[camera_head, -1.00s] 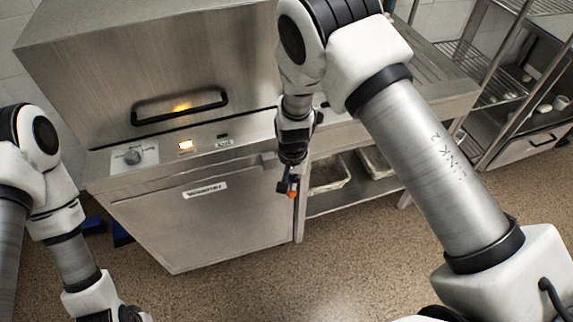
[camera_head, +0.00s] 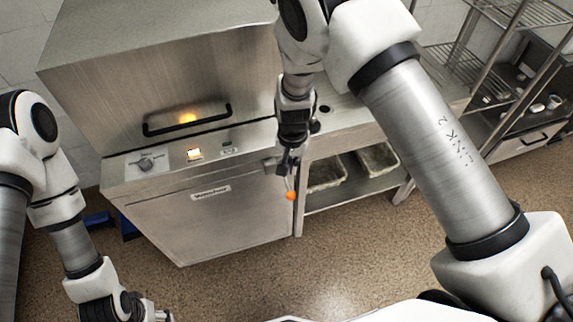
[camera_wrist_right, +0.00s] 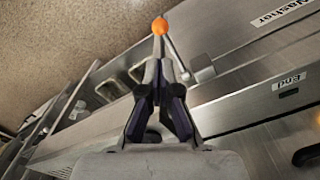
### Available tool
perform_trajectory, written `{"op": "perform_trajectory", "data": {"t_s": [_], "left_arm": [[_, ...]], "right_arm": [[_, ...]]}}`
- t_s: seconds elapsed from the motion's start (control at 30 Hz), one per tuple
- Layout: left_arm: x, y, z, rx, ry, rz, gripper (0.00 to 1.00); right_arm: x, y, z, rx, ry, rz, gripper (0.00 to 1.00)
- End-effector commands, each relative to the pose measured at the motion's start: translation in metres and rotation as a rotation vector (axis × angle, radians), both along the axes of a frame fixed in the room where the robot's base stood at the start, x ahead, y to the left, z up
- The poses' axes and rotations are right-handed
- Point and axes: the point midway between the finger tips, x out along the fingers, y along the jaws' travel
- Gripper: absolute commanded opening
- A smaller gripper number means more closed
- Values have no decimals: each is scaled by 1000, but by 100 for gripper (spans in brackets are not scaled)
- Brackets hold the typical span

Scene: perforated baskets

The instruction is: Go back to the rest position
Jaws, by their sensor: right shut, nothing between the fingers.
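My right gripper (camera_head: 288,176) hangs from the arm in the middle of the head view, in front of the right end of a steel dishwasher (camera_head: 205,222). In the wrist view the right gripper's fingers (camera_wrist_right: 158,50) are together, with nothing seen between them. An orange ball (camera_head: 291,196) shows right at the fingertips; it also shows in the wrist view (camera_wrist_right: 159,26), where a thin rod runs from it. I cannot tell whether the fingers touch it. My left gripper (camera_head: 163,316) is at the bottom left, mostly cut off by the picture edge.
A wire rack (camera_head: 470,70) stands at the right. The brown floor (camera_head: 240,285) in front is clear.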

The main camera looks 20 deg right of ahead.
Motion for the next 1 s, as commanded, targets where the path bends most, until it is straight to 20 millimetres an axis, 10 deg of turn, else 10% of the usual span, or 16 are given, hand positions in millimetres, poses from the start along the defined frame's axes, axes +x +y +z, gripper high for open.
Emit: {"op": "perform_trajectory", "data": {"t_s": [0.6,0.73,0.87,1.0], "left_arm": [[0,0,11,0,0,0,60],[0,0,2,0,0,0,60],[0,0,-10,0,0,0,60],[0,0,-25,0,0,0,60]], "right_arm": [[0,0,13,0,1,0,0],[-14,-4,-15,9,45,-16,0],[-78,-29,-69,17,200,-66,0],[-186,-72,-126,-9,325,-32,0]]}}
